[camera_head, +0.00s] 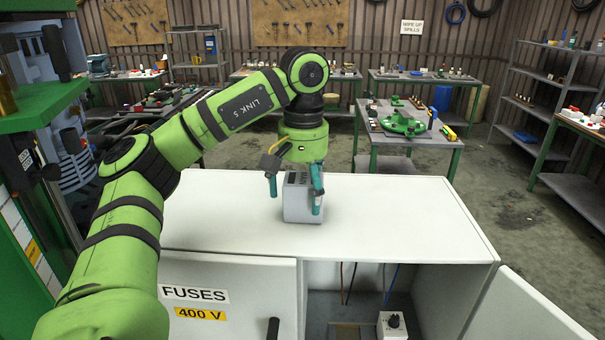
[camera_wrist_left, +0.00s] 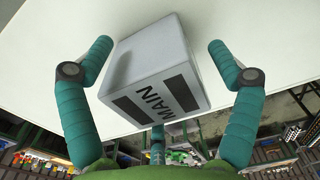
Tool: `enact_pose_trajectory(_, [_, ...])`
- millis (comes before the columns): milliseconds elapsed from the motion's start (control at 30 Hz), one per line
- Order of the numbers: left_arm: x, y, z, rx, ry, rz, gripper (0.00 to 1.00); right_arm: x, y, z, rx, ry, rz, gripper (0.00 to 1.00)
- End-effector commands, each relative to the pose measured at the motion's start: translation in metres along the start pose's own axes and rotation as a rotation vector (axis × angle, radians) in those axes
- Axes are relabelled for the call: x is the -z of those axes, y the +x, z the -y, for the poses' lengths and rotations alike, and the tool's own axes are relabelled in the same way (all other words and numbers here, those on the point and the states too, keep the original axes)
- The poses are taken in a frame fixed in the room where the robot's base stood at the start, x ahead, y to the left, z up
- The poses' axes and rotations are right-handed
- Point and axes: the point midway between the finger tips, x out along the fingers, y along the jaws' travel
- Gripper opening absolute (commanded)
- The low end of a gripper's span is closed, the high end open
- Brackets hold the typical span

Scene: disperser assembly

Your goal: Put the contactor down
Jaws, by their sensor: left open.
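The contactor (camera_head: 298,203) is a grey box that stands on the white top of the cabinet (camera_head: 400,215). In the left wrist view the contactor (camera_wrist_left: 155,70) shows a face with the word MAIN and two dark bars. My left gripper (camera_head: 295,190) is around the contactor, with teal fingers on either side. In the left wrist view the fingers of my left gripper (camera_wrist_left: 160,65) are open, with gaps between them and the box. My right gripper is not in view.
The cabinet's front has a door marked FUSES 400 V (camera_head: 215,300) and an open bay with wires and a small white box with a black knob (camera_head: 393,325). An open door (camera_head: 525,315) swings out at right. The cabinet top is clear around the contactor.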

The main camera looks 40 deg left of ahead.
Motion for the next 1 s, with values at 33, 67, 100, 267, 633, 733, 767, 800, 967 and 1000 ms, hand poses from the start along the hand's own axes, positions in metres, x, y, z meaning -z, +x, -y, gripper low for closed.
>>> enact_pose_trajectory(33, [0.0, -0.003, 0.0, -0.001, 0.001, -0.001, 0.9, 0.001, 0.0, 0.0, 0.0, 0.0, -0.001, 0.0])
enact_pose_trajectory(67, [0.0, -0.004, -0.001, -0.001, 0.001, -0.001, 0.9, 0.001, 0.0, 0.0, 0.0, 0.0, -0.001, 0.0])
enact_pose_trajectory(100, [0.0, -0.007, -0.001, -0.002, 0.002, -0.002, 0.9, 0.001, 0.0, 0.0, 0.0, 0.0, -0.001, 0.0])
enact_pose_trajectory(267, [0.0, -0.023, -0.001, -0.003, 0.001, -0.005, 0.9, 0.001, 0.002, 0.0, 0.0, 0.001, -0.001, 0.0])
enact_pose_trajectory(633, [0.0, -0.075, 0.0, -0.003, -0.002, -0.006, 0.9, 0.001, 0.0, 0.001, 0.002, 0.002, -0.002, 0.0])
enact_pose_trajectory(733, [0.0, -0.089, -0.001, -0.001, -0.001, -0.005, 0.9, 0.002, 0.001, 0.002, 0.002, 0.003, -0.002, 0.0])
enact_pose_trajectory(767, [0.0, -0.093, -0.001, -0.001, -0.001, -0.005, 0.9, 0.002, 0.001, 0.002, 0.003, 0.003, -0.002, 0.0])
enact_pose_trajectory(800, [0.0, -0.098, 0.0, -0.002, 0.0, -0.005, 0.9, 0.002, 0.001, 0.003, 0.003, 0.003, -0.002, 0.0])
enact_pose_trajectory(967, [0.0, -0.114, -0.001, 0.0, 0.0, -0.002, 0.9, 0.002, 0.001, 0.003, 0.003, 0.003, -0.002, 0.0])
enact_pose_trajectory(1000, [0.0, -0.116, -0.001, 0.0, 0.0, -0.003, 0.9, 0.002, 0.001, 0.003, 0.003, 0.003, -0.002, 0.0])
